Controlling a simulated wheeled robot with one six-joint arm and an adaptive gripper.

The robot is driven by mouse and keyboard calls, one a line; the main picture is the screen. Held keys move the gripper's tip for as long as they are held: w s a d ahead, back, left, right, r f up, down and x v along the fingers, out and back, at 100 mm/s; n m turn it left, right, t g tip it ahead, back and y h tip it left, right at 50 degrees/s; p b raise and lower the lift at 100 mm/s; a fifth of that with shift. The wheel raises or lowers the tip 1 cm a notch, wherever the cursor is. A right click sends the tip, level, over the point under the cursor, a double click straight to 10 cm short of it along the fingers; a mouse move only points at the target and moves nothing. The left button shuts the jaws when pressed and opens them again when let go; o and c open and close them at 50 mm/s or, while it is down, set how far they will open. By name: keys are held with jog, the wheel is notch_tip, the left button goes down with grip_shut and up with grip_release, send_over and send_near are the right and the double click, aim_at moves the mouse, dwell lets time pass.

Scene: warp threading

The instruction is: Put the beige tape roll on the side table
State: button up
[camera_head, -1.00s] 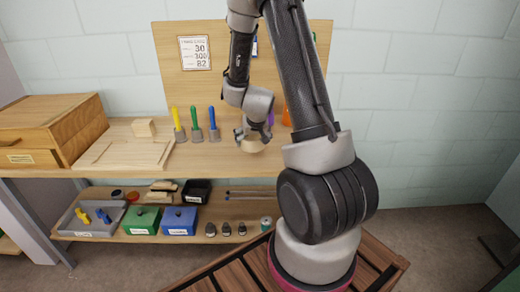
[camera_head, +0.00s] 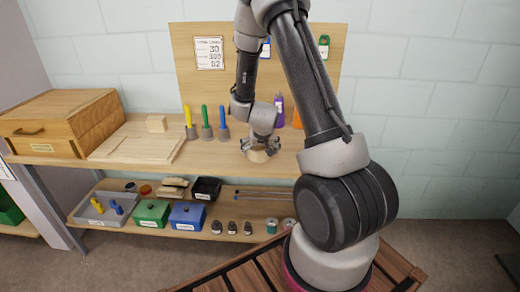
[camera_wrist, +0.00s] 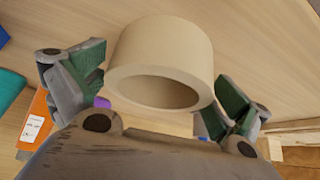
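The beige tape roll (camera_head: 258,156) rests on the wooden workbench, right of the blue-handled tool. My gripper (camera_head: 260,148) is over it, pointing down. In the wrist view the tape roll (camera_wrist: 162,62) sits between the two green-padded fingers (camera_wrist: 152,92), its round opening facing the camera. The fingers are spread, one on each side of the roll; whether a pad touches it is hard to tell. I cannot pick out a side table for certain in these views.
Yellow (camera_head: 190,122), green (camera_head: 206,122) and blue (camera_head: 223,122) handled tools stand left of the gripper. A purple bottle (camera_head: 279,108) stands behind it. A wooden box (camera_head: 55,120) is at bench left. The shelf below holds bins and small items.

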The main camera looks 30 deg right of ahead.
jog(key=shift+r, duration=0.1)
jog(key=shift+s+r, duration=0.1)
jog(key=shift+r, duration=0.15)
jog(key=s+a+r+n+t+y, duration=0.15)
jog(key=s+a+r, duration=0.25)
jog(key=r, duration=0.4)
jog(key=s+a+r+n+y, duration=0.15)
jog(key=s+a+r, duration=0.3)
jog(key=r, duration=0.45)
jog(key=s+a+r+n+t+y, duration=0.1)
jog(key=s+a+r+y, duration=0.2)
jog(key=a+r, duration=0.35)
jog(key=s+d+r+g+h, duration=0.1)
jog(key=s+d+r+g, duration=0.1)
jog(key=s, duration=0.7)
jog(key=s+d+r+g+h, duration=0.2)
jog(key=s+d+r, duration=0.2)
jog(key=s, duration=0.6)
jog(key=shift+d+r+n, duration=0.15)
jog(key=shift+d+n, duration=0.15)
jog(key=shift+d, duration=0.6)
jog(key=shift+s, duration=0.1)
